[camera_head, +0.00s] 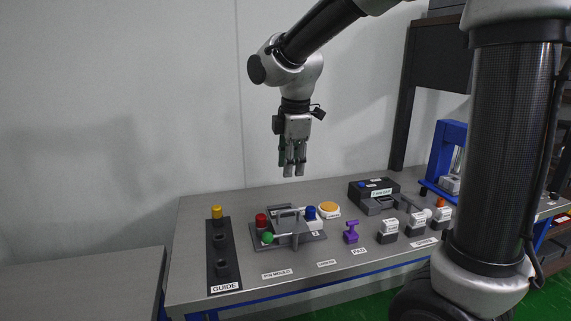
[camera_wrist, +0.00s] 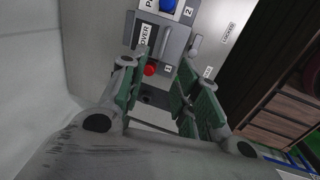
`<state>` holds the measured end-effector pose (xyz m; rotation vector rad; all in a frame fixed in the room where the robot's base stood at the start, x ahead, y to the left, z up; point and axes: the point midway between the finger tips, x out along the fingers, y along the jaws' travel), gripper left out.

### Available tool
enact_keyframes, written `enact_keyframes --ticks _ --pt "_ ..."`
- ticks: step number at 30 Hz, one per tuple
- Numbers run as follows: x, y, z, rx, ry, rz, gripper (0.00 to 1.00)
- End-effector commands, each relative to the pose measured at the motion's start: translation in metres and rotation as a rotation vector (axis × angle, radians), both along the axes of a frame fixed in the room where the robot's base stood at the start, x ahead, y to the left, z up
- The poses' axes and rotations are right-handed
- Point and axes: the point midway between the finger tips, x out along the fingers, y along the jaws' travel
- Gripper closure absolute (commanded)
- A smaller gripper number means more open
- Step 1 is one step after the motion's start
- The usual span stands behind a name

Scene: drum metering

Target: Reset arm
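My gripper (camera_head: 292,174) hangs pointing down above the bench, well clear of everything on it. Between and beyond the fingers the wrist view shows a grey plate with a handle (camera_wrist: 173,45), a COVER label, a red knob (camera_wrist: 150,70) and a blue part (camera_wrist: 168,6).
A dark GUIDE strip (camera_head: 222,263) with a yellow-topped peg stands at left. An orange-topped round button (camera_head: 329,210), purple piece (camera_head: 351,231), several stamp-like blocks (camera_head: 388,230) and a dark box (camera_head: 374,206) lie to the right. A blue frame (camera_head: 450,145) stands farther right. Air around the gripper is free.

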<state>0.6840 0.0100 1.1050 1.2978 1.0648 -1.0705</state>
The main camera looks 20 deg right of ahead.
Motion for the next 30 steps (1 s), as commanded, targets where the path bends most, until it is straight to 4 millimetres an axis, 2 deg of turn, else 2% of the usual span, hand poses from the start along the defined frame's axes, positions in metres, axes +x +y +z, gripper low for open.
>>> enact_keyframes --ticks 5,8,11,15,21,25,27,30 --pt "-0.002 0.000 -0.001 0.026 0.007 -0.147 0.68" --pt "-0.016 -0.005 -0.014 0.044 0.045 -0.321 0.68" --pt "-0.042 -0.017 -0.019 0.071 0.070 -0.529 0.68" --pt "-0.088 -0.051 -0.014 0.136 0.071 -0.859 0.68" --pt "-0.157 -0.104 -0.006 0.258 0.031 -1.261 0.68" --pt "-0.198 -0.132 -0.002 0.342 -0.026 -1.414 0.68" --pt "-0.212 -0.142 0.001 0.379 -0.064 -1.449 0.68" --pt "-0.221 -0.152 0.010 0.420 -0.114 -1.483 0.68"
